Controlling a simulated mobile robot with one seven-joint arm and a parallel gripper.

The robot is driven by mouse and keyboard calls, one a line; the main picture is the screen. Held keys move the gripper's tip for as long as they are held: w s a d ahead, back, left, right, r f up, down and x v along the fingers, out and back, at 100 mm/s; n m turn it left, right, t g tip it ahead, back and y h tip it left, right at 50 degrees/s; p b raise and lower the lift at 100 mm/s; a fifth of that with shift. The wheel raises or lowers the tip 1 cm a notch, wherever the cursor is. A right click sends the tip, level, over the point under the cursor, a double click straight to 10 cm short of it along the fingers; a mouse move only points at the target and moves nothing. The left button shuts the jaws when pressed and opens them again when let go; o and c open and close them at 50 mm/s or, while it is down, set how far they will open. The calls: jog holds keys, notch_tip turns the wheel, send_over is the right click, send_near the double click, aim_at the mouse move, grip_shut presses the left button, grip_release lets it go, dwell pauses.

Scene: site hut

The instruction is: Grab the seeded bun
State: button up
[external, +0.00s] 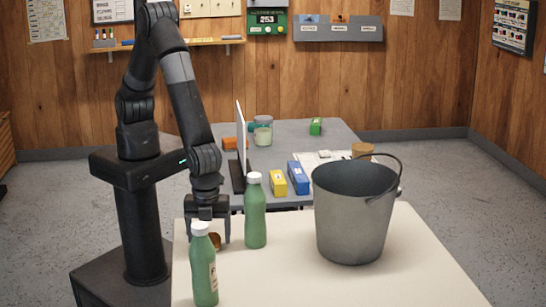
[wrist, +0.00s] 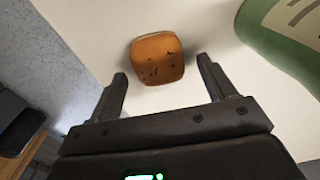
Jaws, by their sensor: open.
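The seeded bun (wrist: 157,59) is a brown, rounded square with dark specks on top, lying on the pale table. In the wrist view it sits ahead of and between the two fingers of my open gripper (wrist: 163,82), touching neither as far as I can see. In the external view my gripper (external: 208,235) points down over the table's left part. There the bun (external: 215,241) shows only partly, behind the front green bottle and beside the fingers.
A green bottle (external: 205,270) with a white cap stands in front of my gripper; another green bottle (external: 255,215) stands just right of it. A grey metal bucket (external: 350,225) stands farther right. The pale table's (external: 290,280) front middle is clear. A grey desk (external: 290,136) stands behind.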

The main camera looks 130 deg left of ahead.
jog(key=shift+f, duration=0.75)
jog(key=c, duration=1.1)
